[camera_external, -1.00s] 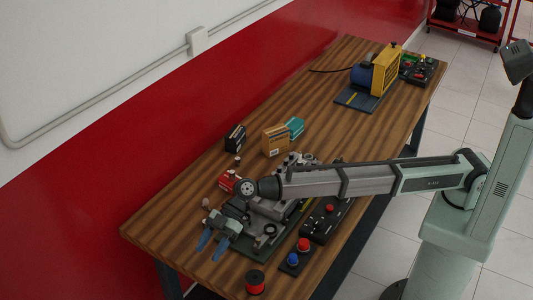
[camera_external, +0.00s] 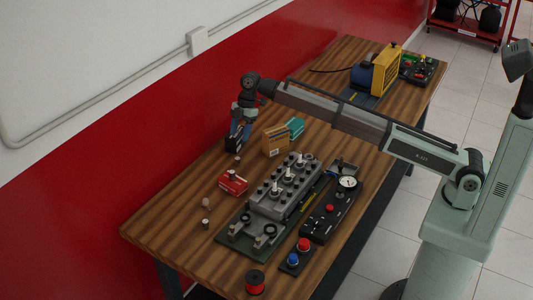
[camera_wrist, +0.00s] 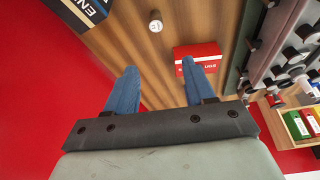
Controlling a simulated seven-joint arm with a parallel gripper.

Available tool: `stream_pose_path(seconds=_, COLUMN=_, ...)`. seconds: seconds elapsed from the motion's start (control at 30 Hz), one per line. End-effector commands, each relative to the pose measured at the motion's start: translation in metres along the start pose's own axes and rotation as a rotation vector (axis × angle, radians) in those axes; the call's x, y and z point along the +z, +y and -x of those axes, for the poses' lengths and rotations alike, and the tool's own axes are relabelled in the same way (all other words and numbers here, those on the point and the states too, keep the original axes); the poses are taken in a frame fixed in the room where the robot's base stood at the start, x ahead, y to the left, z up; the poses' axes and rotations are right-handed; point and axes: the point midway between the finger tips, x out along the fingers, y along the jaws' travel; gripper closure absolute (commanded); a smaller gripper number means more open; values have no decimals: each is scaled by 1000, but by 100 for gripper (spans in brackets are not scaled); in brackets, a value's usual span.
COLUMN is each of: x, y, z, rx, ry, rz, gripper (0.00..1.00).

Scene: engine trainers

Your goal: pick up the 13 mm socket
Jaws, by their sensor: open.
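A small metallic cylinder that looks like a socket (camera_external: 237,160) stands on the bench between a black box and a red box. It also shows in the wrist view (camera_wrist: 155,22), beyond my fingertips, with a pale round end. Any size marking is too small to read. Two other small pieces, one knob-like (camera_external: 206,202) and one short and cylindrical (camera_external: 205,223), stand nearer the front; I cannot tell which piece is 13 mm. My gripper (camera_external: 240,136) is above the bench by the black box, blue fingers pointing down. It is open and empty in the wrist view (camera_wrist: 160,67).
The black box (camera_external: 235,138) is close to my fingers. The red box (camera_external: 232,183) is nearer the front. An engine-head trainer (camera_external: 283,190) fills the bench middle.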

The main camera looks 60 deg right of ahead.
Motion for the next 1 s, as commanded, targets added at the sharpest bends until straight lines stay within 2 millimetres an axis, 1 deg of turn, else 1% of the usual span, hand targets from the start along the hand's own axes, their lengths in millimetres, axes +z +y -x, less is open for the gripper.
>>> stream_pose_path(seconds=0.03, x=11, y=3, z=6, rx=-4, ry=-13, rz=-8, gripper=46)
stream_pose_path(seconds=0.1, x=22, y=5, z=10, rx=-8, ry=-26, rz=-14, gripper=46)
stream_pose_path(seconds=0.17, x=26, y=6, z=11, rx=-11, ry=-34, rz=-17, gripper=46)
stream_pose_path(seconds=0.27, x=29, y=6, z=8, rx=-13, ry=-37, rz=-17, gripper=46)
stream_pose_path(seconds=0.37, x=28, y=6, z=-1, rx=-13, ry=-37, rz=-17, gripper=46)
stream_pose_path(seconds=0.47, x=29, y=5, z=-15, rx=-13, ry=-36, rz=-17, gripper=46)
stream_pose_path(seconds=0.73, x=29, y=5, z=-61, rx=-12, ry=-35, rz=-17, gripper=46)
stream_pose_path(seconds=0.83, x=29, y=4, z=-70, rx=-12, ry=-35, rz=-17, gripper=46)
stream_pose_path(seconds=1.0, x=29, y=4, z=-78, rx=-12, ry=-35, rz=-17, gripper=46)
